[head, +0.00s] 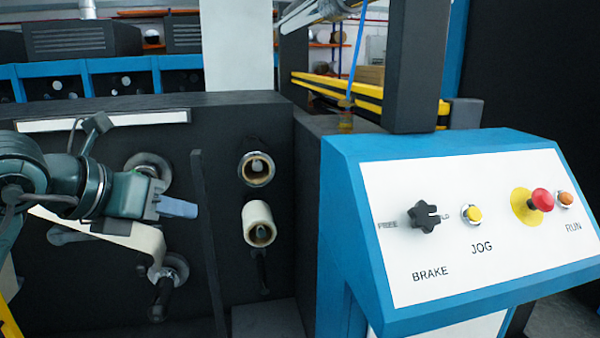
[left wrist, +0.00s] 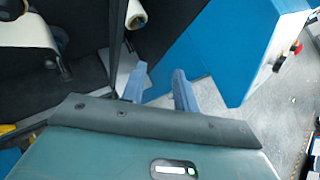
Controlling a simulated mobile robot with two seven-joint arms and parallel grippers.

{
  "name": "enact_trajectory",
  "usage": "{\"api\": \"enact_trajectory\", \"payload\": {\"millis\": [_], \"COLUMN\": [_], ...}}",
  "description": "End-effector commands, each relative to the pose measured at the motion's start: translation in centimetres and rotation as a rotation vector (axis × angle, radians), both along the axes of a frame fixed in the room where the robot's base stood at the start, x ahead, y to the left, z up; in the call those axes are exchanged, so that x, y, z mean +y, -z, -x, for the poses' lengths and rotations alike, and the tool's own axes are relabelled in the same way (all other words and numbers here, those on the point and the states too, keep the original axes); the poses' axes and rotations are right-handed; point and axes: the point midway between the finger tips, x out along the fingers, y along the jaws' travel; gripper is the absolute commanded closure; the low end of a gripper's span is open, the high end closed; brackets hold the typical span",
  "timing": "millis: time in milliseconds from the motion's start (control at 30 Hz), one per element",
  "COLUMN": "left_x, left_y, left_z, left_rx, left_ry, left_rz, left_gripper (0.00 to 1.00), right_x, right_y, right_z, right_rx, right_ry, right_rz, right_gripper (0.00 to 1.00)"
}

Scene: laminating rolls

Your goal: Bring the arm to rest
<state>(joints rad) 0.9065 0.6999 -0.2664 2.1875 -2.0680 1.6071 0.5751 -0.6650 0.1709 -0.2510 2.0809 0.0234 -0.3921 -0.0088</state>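My left gripper (head: 190,209) reaches in from the left in the head view, in front of the black machine face. Its blue-grey fingers point right. In the left wrist view the two fingers (left wrist: 159,72) stand apart with nothing between them, so it is open and empty. It is left of the upright dark bar (head: 208,240) and apart from the white roll (head: 257,223). My right gripper is in neither view.
A blue control console (head: 345,215) with a white panel, black knob (head: 425,215) and red button (head: 542,200) stands at right. A ring-shaped roll end (head: 256,169) sits above the white roll. Another web-covered roller (head: 120,235) lies behind and below my left gripper.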

Motion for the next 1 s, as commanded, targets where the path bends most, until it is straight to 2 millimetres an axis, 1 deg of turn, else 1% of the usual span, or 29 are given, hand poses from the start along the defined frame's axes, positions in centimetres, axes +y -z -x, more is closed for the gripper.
{"api": "enact_trajectory", "payload": {"millis": [33, 67, 100, 167, 200, 267, 300, 367, 400, 467, 500, 533, 567, 600, 667, 700, 767, 800, 867, 900, 1000], "left_x": [-2.9, -4.7, -7.0, -9.8, -11.2, -12.5, -12.9, -12.7, -12.2, -11.0, -9.9, -9.0, -8.1, -7.0, -5.6, -4.9, -4.2, -3.9, -3.8, -3.8, -4.1], "left_y": [2.4, 3.5, 4.7, 5.7, 6.0, 6.0, 6.0, 6.0, 6.4, 7.8, 9.3, 10.8, 12.6, 15.5, 19.9, 22.8, 27.1, 29.8, 33.4, 35.5, 39.4], "left_z": [0.8, 1.5, 2.7, 4.5, 5.6, 6.8, 7.2, 7.3, 6.9, 6.1, 5.4, 4.9, 4.5, 4.2, 4.3, 4.8, 6.1, 7.3, 9.3, 10.8, 14.1], "left_rx": [0.065, 0.1, 0.147, 0.216, 0.26, 0.325, 0.366, 0.426, 0.463, 0.521, 0.559, 0.588, 0.617, 0.658, 0.713, 0.748, 0.8, 0.835, 0.885, 0.917, 0.985], "left_ry": [0.123, 0.198, 0.295, 0.41, 0.464, 0.509, 0.511, 0.475, 0.423, 0.301, 0.191, 0.095, -0.012, -0.172, -0.409, -0.564, -0.793, -0.937, -1.139, -1.263, -1.508], "left_rz": [0.092, 0.163, 0.277, 0.47, 0.614, 0.843, 1.002, 1.244, 1.405, 1.638, 1.785, 1.889, 1.986, 2.101, 2.226, 2.285, 2.344, 2.368, 2.383, 2.382, 2.358], "left_gripper": [0.7, 0.7, 0.7, 0.7, 0.7, 0.7, 0.7, 0.7, 0.7, 0.7, 0.7, 0.7, 0.7, 0.7, 0.7, 0.7, 0.7, 0.7, 0.7, 0.7, 0.7], "right_x": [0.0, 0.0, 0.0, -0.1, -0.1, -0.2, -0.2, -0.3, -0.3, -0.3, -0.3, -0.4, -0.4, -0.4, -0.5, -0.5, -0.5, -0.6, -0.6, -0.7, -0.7], "right_y": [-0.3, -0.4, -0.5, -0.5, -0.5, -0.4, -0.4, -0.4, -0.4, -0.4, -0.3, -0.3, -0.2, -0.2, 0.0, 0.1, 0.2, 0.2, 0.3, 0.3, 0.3], "right_z": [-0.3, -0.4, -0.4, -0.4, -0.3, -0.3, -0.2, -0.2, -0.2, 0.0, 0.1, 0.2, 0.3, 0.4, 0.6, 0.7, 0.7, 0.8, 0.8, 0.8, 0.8], "right_rx": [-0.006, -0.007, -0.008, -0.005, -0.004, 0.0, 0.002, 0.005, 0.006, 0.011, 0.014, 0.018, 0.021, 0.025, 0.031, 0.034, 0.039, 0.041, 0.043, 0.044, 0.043], "right_ry": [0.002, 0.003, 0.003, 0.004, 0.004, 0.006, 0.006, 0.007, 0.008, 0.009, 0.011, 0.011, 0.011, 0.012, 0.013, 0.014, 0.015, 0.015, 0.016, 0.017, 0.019], "right_rz": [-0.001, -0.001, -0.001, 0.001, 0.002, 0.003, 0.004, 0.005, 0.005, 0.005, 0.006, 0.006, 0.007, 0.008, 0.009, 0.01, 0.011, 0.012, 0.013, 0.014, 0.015], "right_gripper": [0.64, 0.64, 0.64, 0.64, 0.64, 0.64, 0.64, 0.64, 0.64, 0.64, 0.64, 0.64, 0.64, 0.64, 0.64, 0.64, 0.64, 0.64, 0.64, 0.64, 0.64]}}
